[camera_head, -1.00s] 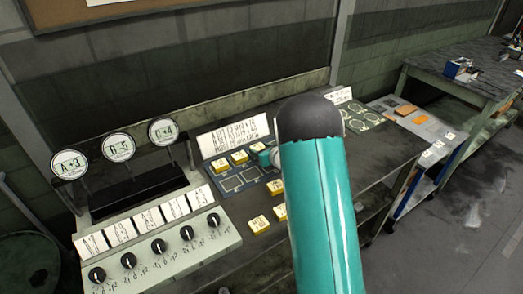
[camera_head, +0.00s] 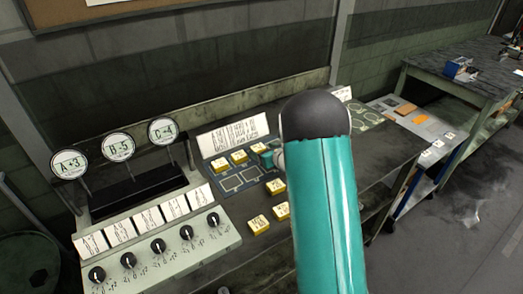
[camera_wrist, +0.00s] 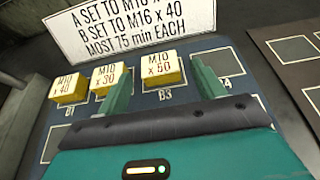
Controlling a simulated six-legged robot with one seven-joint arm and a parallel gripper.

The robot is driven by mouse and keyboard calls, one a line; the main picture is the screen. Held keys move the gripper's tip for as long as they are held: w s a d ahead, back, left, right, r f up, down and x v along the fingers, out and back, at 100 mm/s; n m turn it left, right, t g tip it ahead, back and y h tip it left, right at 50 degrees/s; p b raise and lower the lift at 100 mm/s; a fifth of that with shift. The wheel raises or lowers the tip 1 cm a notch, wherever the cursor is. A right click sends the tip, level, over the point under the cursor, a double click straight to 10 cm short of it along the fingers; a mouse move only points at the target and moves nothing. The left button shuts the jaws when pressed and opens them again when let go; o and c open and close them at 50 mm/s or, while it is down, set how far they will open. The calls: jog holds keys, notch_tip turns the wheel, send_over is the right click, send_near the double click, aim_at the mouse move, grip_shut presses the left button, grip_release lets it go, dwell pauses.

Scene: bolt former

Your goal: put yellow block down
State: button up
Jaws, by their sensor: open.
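In the wrist view a yellow block labelled M10 x 50 (camera_wrist: 163,70) stands at the slot marked B3 on the dark board (camera_wrist: 200,52). My gripper (camera_wrist: 163,84) is open, with one green finger to each side of this block; contact cannot be told. Two more yellow blocks, M10 x 40 (camera_wrist: 69,88) and M10 x 30 (camera_wrist: 110,76), stand to its left in the same row. In the head view the M10 x 50 block (camera_head: 257,149) is next to my gripper (camera_head: 267,158), whose fingertips are hard to make out.
A white instruction sign (camera_head: 233,134) stands behind the board. Several loose yellow blocks, such as this one (camera_head: 258,224), lie in front. A knob panel (camera_head: 158,250) and round gauges (camera_head: 118,146) are at left. My teal arm covers the bench's middle.

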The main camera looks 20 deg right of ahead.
jog(key=v, duration=0.9)
jog(key=shift+s+r, duration=0.35)
jog(key=shift+s, duration=0.05)
jog(key=s+a+r+n+g+y, duration=0.3)
jog(key=s+a+r+n, duration=0.4)
jog(key=a+n, duration=0.25)
jog(key=s+a+r+n+g+y, duration=0.35)
jog(key=s+a+r+n, duration=0.3)
jog(key=a+n, duration=0.3)
jog(key=s+d+r+n+h, duration=0.1)
jog(key=s+r+n+h, duration=0.1)
jog(key=s+n+h, duration=0.2)
jog(key=s+d+r+n+g+h, duration=0.1)
jog(key=s+n+h, duration=0.4)
jog(key=s+n, duration=0.5)
jog(key=shift+s+d+r+n, duration=0.45)
jog(key=shift+s+r, duration=0.1)
jog(key=shift+s, duration=0.7)
